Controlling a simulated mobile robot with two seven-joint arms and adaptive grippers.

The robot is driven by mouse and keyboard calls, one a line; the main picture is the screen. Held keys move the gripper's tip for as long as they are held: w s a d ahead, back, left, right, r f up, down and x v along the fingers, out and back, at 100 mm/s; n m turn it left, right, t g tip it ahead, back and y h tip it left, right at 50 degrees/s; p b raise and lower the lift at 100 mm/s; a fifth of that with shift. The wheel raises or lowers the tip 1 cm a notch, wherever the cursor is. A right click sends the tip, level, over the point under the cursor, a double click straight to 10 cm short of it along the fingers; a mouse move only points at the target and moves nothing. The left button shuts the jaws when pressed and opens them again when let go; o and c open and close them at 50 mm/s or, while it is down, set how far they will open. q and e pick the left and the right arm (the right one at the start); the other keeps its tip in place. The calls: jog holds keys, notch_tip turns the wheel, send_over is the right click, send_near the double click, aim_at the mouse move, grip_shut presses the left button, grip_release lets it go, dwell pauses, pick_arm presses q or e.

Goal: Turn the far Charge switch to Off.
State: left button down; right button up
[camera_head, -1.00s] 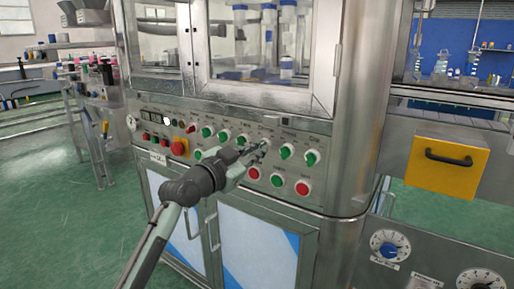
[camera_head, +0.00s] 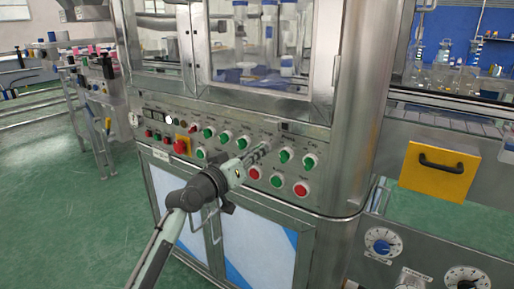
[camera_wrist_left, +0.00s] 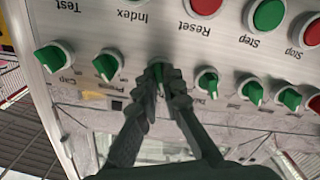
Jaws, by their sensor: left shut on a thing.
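The control panel has a row of green-knobbed switches. My left gripper (camera_head: 262,150) is at this row, between a green switch on its left (camera_head: 242,142) and one on its right (camera_head: 286,155). In the left wrist view, which sees the panel upside down, its fingers (camera_wrist_left: 160,76) are shut on a green switch knob (camera_wrist_left: 158,69). The fingers hide most of this knob and its label. The Pressure switch (camera_wrist_left: 107,64) and the Cap switch (camera_wrist_left: 54,58) are beside it, untouched. The other neighbouring switch (camera_wrist_left: 207,81) stands close to the fingers. My right gripper is not in view.
Below the row are red buttons (camera_head: 254,173) and a green button (camera_head: 276,180). A red emergency knob on a yellow plate (camera_head: 181,146) is at the panel's left. A yellow drawer (camera_head: 438,170) is at the right. Green floor is free at the left.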

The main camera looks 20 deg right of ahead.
pick_arm(q)
jog(key=shift+n+p, duration=0.3)
jog(key=shift+n, duration=0.5)
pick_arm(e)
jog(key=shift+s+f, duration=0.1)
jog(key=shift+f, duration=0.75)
pick_arm(q)
jog(key=c, duration=1.7)
grip_release()
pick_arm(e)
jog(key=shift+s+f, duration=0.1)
pick_arm(q)
jog(key=v, duration=1.2)
